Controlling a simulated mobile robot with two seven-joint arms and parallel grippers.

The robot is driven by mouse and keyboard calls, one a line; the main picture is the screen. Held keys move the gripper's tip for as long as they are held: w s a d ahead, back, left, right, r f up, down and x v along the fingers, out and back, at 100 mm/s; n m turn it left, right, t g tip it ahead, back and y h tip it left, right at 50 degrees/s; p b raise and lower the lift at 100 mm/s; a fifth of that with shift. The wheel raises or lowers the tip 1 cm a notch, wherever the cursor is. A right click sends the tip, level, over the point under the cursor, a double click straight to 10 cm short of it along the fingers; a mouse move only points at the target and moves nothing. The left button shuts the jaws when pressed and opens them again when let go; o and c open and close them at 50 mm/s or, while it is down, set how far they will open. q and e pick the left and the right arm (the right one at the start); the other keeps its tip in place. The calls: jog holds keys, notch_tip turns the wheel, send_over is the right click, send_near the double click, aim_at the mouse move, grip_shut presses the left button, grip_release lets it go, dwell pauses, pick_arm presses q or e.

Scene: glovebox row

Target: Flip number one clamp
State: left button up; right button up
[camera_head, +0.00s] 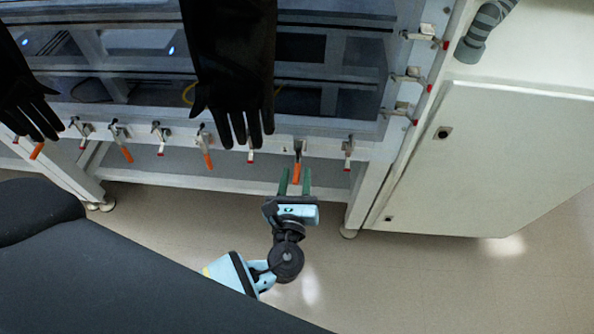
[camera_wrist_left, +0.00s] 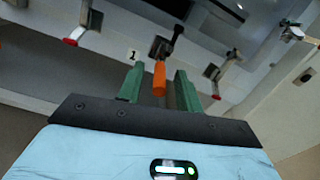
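The number one clamp has an orange handle (camera_head: 297,172) hanging down from the front rail of the glovebox. In the left wrist view the orange handle (camera_wrist_left: 159,78) and its dark metal bracket (camera_wrist_left: 160,47) are just right of a white label "1" (camera_wrist_left: 131,54). My left gripper (camera_head: 295,179) is open below the rail, its green fingers pointing up at the clamp. In the wrist view the handle appears between the two fingers (camera_wrist_left: 160,82), with a gap on each side; I see no contact. My right gripper is not in view.
Red-tipped clamps (camera_wrist_left: 75,40) (camera_wrist_left: 214,85) flank the clamp. More orange-handled clamps (camera_head: 207,159) (camera_head: 127,153) line the rail to the left. A black glove (camera_head: 232,70) hangs over the rail. A white cabinet (camera_head: 480,160) stands to the right. The floor (camera_head: 400,285) is clear.

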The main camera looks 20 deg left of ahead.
pick_arm(q)
jog(key=shift+x, duration=0.95)
grip_shut()
